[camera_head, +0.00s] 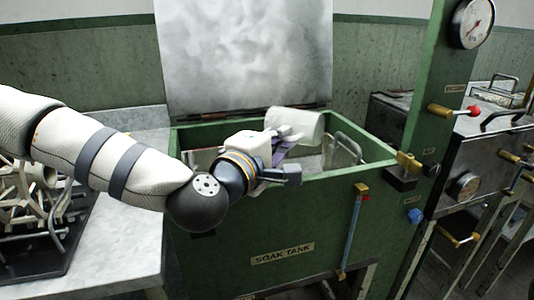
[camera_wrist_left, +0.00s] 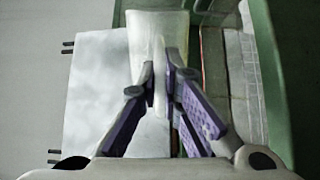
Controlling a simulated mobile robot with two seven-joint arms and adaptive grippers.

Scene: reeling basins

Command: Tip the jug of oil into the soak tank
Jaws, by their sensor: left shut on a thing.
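The jug (camera_head: 303,122) is a pale, whitish vessel held over the open soak tank (camera_head: 285,255), a green box labelled SOAK TANK. It lies tilted well over, nearly on its side, with its far end to the right. In the left wrist view the purple-padded fingers (camera_wrist_left: 165,85) close on a pale narrow part of the jug (camera_wrist_left: 157,28). I cannot see any oil flowing, and the jug's mouth is not clear. My right gripper is not in view.
The tank's grey lid (camera_head: 245,55) stands raised behind it. A green post with a gauge (camera_head: 472,22) rises at the right, beside dark machinery. A pale worktop (camera_head: 115,250) with a black rack (camera_head: 45,235) stands at the left.

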